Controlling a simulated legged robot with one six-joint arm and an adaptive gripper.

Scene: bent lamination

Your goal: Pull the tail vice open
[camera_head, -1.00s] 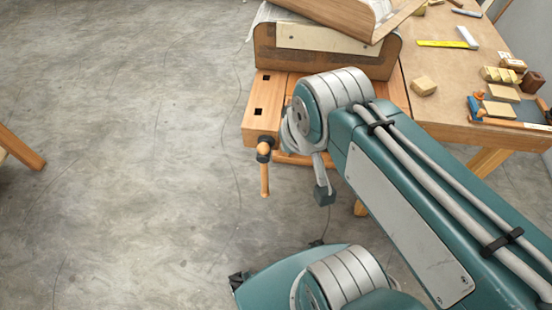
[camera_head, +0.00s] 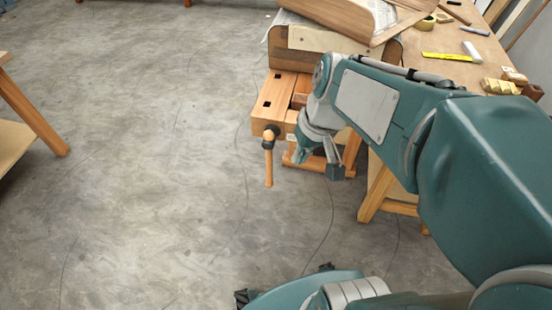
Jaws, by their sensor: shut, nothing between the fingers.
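The tail vice (camera_head: 275,98) is a pale wooden block with dark square holes at the near left corner of the workbench. My arm hides part of the vice's right side and the bench edge.
A curved wooden form (camera_head: 300,63) with bent wood on it lies on the bench. Behind it, a bench top holds a yellow square (camera_head: 446,57) and small wood blocks. A wooden table leg (camera_head: 35,118) stands at the left. The concrete floor between is clear.

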